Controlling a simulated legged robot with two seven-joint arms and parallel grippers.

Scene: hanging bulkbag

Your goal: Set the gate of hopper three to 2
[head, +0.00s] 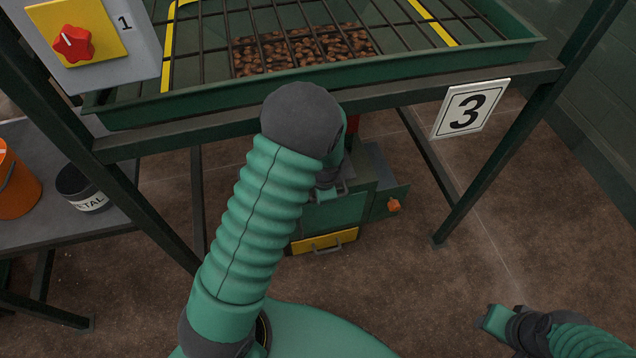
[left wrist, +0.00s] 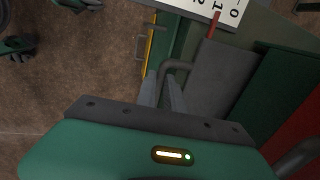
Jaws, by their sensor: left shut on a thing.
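Hopper three is the green grated hopper (head: 330,82) with a white 3 sign (head: 470,108). Below it, a green box (head: 335,213) is partly hidden by my left arm. In the left wrist view, a white scale (left wrist: 205,12) shows 0, 1 and 2. A red pointer (left wrist: 213,25) stands at about 1. My left gripper (left wrist: 163,90) is shut on a grey bent gate handle (left wrist: 178,65) beside a grey plate.
Brown lumps (head: 300,48) lie under the grate. The box has a yellow front (head: 325,241) and an orange knob (head: 394,205). A red dial (head: 73,44) marked 1 is upper left. A table at left holds an orange bucket (head: 14,185) and a dark tin (head: 82,187). Frame legs flank the box.

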